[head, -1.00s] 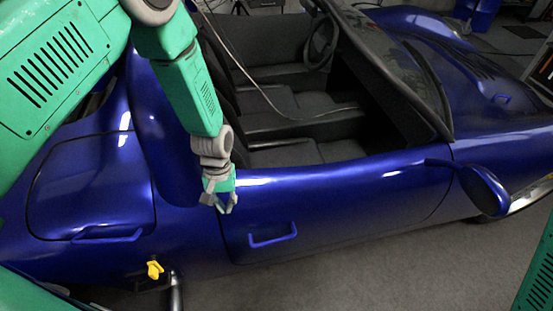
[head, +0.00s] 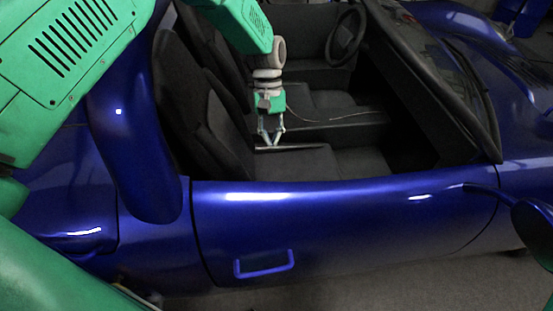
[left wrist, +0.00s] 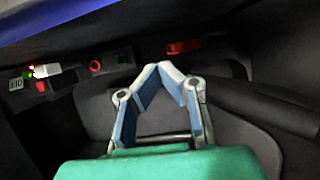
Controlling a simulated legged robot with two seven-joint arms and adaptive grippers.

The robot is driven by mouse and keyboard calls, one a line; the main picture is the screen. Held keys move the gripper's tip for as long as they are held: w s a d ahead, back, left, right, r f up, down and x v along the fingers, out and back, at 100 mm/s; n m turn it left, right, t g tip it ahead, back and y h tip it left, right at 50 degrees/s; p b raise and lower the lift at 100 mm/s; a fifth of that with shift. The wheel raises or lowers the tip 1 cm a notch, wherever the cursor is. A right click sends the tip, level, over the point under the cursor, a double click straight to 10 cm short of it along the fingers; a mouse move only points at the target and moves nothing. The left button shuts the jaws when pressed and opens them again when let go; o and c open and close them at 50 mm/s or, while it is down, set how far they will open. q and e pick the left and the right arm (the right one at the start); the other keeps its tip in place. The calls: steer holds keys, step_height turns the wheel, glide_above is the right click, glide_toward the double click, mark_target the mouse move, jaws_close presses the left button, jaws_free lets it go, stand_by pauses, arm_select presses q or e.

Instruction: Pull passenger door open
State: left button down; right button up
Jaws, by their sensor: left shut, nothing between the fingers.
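The blue passenger door (head: 340,225) fills the lower middle of the head view and looks closed, flush with the body. A blue pull handle (head: 264,265) is on its outer face. My left gripper (head: 272,140) is over the passenger seat, inboard of the door's top edge. Its fingertips meet, with nothing held. In the left wrist view the shut gripper (left wrist: 160,70) points toward a dark inner panel (left wrist: 130,50) bearing a red handle (left wrist: 194,45), just beyond and right of the tips. I see no contact. My right gripper is not in view.
The dark seat (head: 222,130) and steering wheel (head: 345,38) are in the open cockpit. A thin cable (head: 335,119) crosses it. A side mirror (head: 535,225) sticks out at the right. A red ring (left wrist: 95,65) and a white fitting (left wrist: 45,71) show left of the tips.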

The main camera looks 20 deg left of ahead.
mark_target(274, 182)
arm_select(q)
steer(key=shift+s+d+f, duration=0.65)
steer(key=shift+s+f, duration=0.45)
steer(key=shift+f, duration=0.3)
steer(key=shift+s+d+f, duration=0.7)
steer(key=shift+s+f, duration=0.35)
steer(key=shift+f, duration=0.35)
steer(key=shift+s+d+f, duration=0.65)
steer(key=shift+s+f, duration=0.45)
steer(key=shift+f, duration=0.3)
steer(key=shift+s+a, duration=0.1)
